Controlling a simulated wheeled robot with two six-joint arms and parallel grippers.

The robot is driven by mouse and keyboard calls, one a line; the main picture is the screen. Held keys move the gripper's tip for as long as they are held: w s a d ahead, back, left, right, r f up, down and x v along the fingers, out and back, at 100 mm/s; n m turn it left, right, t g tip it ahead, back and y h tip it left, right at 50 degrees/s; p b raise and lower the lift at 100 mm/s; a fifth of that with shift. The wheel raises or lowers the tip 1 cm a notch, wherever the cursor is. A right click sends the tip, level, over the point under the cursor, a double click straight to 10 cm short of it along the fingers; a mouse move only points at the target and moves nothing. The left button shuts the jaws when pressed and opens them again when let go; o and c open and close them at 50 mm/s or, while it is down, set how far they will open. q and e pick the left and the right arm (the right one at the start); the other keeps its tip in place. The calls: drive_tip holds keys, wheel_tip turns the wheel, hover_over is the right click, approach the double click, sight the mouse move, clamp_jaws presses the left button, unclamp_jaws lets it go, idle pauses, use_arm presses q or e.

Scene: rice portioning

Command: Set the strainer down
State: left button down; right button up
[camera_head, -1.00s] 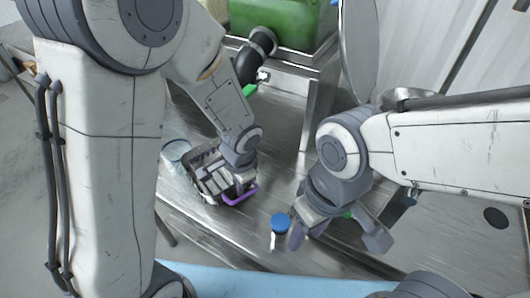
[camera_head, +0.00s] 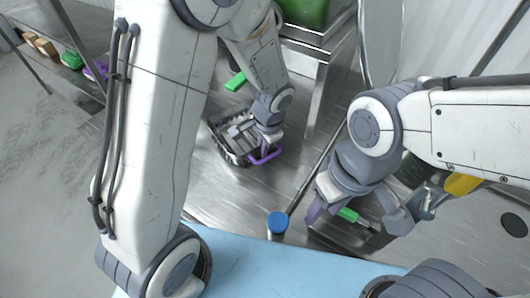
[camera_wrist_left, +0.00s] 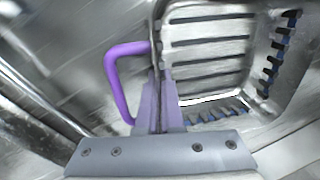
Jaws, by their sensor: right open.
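The strainer (camera_head: 238,132) is a grey slotted metal basket with a purple handle (camera_head: 266,157). In the head view it sits at or just above the steel worktop; I cannot tell if it touches. My left gripper (camera_head: 267,143) is at its handle side. In the left wrist view, the gripper's fingers (camera_wrist_left: 158,108) are shut on the strainer's (camera_wrist_left: 208,50) edge beside the purple handle loop (camera_wrist_left: 116,82). Blue shows through the slots along its sides. My right gripper (camera_head: 356,212) is open over the front right of the worktop, around a green-handled utensil or above it.
A blue-capped container (camera_head: 277,222) stands between the grippers, near the light blue surface (camera_head: 260,265) in front. A green object (camera_head: 235,82) lies behind the strainer. A yellow-handled metal tool (camera_head: 462,184) is at right. The worktop (camera_head: 225,200) left of the cap is clear.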

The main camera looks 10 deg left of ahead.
use_arm(q)
drive_tip(key=shift+w+d+f, duration=0.15)
drive_tip(key=shift+d+f, duration=0.05)
drive_tip(key=shift+f, duration=0.25)
drive_tip(key=shift+d+r, duration=0.1)
drive_tip(key=shift+r, duration=0.05)
drive_tip(key=shift+f, duration=0.25)
drive_tip(key=c, duration=1.1)
unclamp_jaws()
drive_tip(key=shift+r, duration=0.1)
